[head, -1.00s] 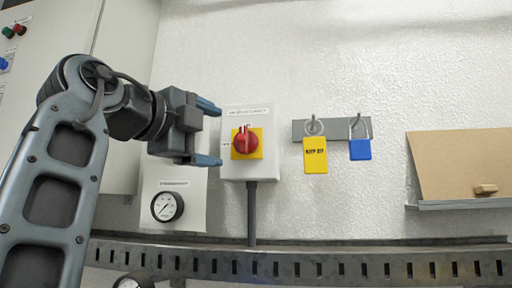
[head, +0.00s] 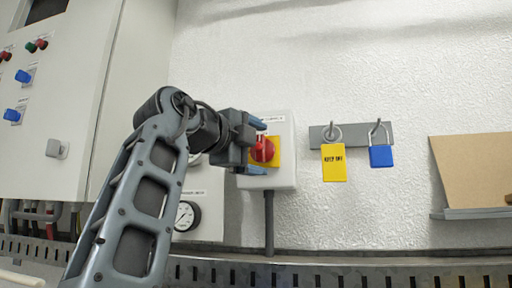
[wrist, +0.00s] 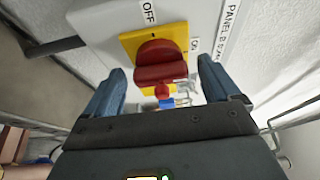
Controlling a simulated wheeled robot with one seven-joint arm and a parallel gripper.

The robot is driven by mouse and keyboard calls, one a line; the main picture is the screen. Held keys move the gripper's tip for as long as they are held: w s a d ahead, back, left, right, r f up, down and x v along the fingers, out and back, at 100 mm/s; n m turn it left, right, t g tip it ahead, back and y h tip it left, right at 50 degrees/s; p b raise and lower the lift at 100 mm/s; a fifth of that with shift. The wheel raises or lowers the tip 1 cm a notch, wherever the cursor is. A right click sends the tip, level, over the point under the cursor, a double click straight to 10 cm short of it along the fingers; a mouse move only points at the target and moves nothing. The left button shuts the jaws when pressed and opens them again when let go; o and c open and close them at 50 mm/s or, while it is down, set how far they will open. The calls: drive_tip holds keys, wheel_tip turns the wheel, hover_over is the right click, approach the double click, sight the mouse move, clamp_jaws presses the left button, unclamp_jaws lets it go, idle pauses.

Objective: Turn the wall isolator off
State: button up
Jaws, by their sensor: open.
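The wall isolator (head: 286,178) is a pale grey box on the wall with a red rotary handle (head: 263,150) on a yellow plate (head: 274,158). In the wrist view the red handle (wrist: 160,62) sits on its yellow plate (wrist: 128,42), with OFF and ON labels beside it. My gripper (head: 259,148) is open in front of the isolator, its blue fingers above and below the handle in the head view. In the wrist view my gripper (wrist: 160,85) has a finger on either side of the handle, with gaps showing. The handle's exact pointing is hard to tell.
To the right, a yellow tag (head: 333,163) and a blue padlock (head: 381,155) hang from a grey wall rack (head: 354,134). A gauge (head: 187,215) is below left. A grey cabinet (head: 75,110) stands left. A slotted metal rail (head: 330,272) runs below.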

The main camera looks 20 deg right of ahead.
drive_tip(key=c, duration=1.1)
drive_tip(key=shift+o, duration=0.2)
drive_tip(key=shift+f, duration=0.1)
drive_tip(key=n+t+h+b, duration=0.1)
drive_tip(key=n, duration=0.3)
drive_tip(key=shift+d+f, duration=0.1)
drive_tip(key=shift+f, duration=0.05)
drive_tip(key=n+t, duration=0.1)
drive_tip(key=n, duration=0.2)
drive_tip(key=n+t, duration=0.1)
drive_tip(key=n, duration=0.2)
drive_tip(key=shift+s+f+h+b, duration=0.1)
drive_tip(key=shift+h+b, duration=0.2)
drive_tip(key=shift+b, duration=0.05)
drive_tip(key=n+t, duration=0.1)
drive_tip(key=n, duration=0.2)
drive_tip(key=n+t+y+p, duration=0.1)
drive_tip(key=n+t, duration=0.1)
drive_tip(key=n, duration=0.1)
drive_tip(key=shift+d+n, duration=0.15)
drive_tip(key=shift+n, duration=0.15)
drive_tip(key=shift+s+n+t+y+p, duration=0.1)
drive_tip(key=shift+n+t+y+p, duration=0.55)
drive_tip(key=shift+n, duration=0.75)
drive_tip(key=shift+n+t+y+p, duration=0.5)
drive_tip(key=shift+n+t+y, duration=0.15)
drive_tip(key=shift+n, duration=1.05)
